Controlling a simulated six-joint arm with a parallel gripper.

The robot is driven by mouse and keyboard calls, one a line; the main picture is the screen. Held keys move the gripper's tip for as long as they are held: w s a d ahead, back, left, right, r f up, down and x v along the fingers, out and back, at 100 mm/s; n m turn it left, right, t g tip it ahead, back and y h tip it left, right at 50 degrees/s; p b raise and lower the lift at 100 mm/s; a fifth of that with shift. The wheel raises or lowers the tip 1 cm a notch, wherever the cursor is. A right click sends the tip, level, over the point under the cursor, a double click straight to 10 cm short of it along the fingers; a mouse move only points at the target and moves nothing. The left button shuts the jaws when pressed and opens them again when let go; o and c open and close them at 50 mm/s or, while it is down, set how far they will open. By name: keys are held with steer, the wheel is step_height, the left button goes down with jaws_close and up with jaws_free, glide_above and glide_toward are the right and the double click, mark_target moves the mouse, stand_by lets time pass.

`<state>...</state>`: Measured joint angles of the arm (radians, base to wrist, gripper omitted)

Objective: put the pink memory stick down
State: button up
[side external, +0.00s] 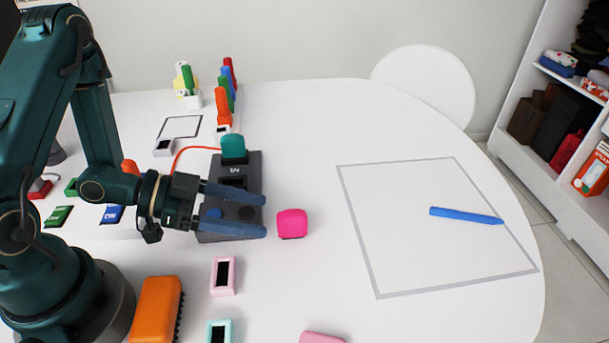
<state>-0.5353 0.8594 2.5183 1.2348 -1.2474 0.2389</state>
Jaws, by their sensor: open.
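The pink memory stick (292,223), as I take the bright pink rounded block to be, is just right of my fingertips in the side external view. It looks upright, with a thin dark edge at its bottom, and seems to stand on the white table. My gripper (265,216) is open, its two blue fingers pointing right toward the block. A small gap shows between the fingertips and the block. The fingers pass in front of a dark grey dock (254,168) that has a teal stick (233,148) upright in it.
A pink slotted holder (223,276) and a mint one (219,332) are in front. An orange brush-like block (156,308) lies near my base. A grey-outlined square (385,291) with a blue pen (466,215) is at right. Several coloured sticks (223,105) stand at the back.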

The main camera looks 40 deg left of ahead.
mark_target(292, 225)
steer(key=shift+x, duration=2.3)
jaws_close()
